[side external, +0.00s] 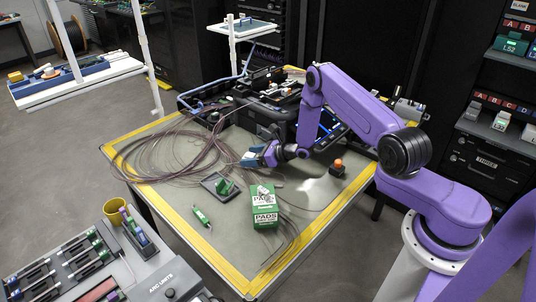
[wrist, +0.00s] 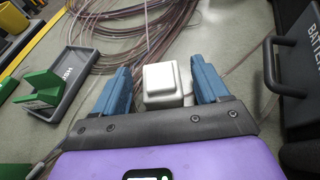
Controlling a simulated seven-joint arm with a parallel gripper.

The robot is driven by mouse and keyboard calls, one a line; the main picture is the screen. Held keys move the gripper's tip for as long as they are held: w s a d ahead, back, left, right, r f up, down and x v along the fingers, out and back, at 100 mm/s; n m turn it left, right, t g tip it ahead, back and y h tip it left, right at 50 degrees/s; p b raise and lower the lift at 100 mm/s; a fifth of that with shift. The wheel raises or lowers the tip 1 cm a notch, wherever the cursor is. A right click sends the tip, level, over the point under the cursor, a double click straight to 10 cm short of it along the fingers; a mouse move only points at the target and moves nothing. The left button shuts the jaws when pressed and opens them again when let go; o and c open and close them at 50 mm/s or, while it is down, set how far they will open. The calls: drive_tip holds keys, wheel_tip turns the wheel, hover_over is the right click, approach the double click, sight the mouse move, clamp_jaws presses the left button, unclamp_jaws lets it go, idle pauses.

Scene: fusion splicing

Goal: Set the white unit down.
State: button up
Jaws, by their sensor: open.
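The white unit (wrist: 163,84), a small rounded block, sits between the two blue fingers of my gripper (wrist: 162,88) in the wrist view. My gripper is open, and a narrow gap shows on each side of the unit. In the side external view my gripper (side external: 258,156) is low over the middle of the grey work mat, beside the coiled fibres. The unit is hard to make out there. Whether its underside touches the mat cannot be told.
A dark tray (wrist: 76,65) with a green piece lies left in the wrist view. Coiled brown fibres (side external: 165,160) cover the mat's left side. A green PADS box (side external: 265,214) stands in front. A black case (wrist: 300,75) with a handle is close on the right.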

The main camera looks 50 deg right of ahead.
drive_tip(key=v, duration=1.1)
drive_tip(key=s+a+r+n+g+y, duration=0.3)
drive_tip(key=a+r+n+g+y, duration=0.15)
drive_tip(key=a+r+n, duration=0.35)
drive_tip(key=s+a+r+n+g+y, duration=0.3)
drive_tip(key=a+n+g, duration=0.2)
drive_tip(key=a, duration=0.6)
drive_tip(key=s+a+r+n+g, duration=0.45)
drive_tip(key=s+n, duration=0.25)
drive_tip(key=s, duration=0.2)
drive_tip(key=s+r+n+g+h, duration=0.35)
drive_tip(key=s+n+h, duration=0.35)
drive_tip(key=s+n, duration=0.5)
drive_tip(key=s+d+r+n+t+h, duration=0.2)
drive_tip(key=s+d+n+t+h, duration=0.3)
drive_tip(key=s+d+n, duration=0.3)
drive_tip(key=s+n, duration=0.1)
drive_tip(key=n, duration=0.3)
drive_tip(key=shift+r, duration=0.4)
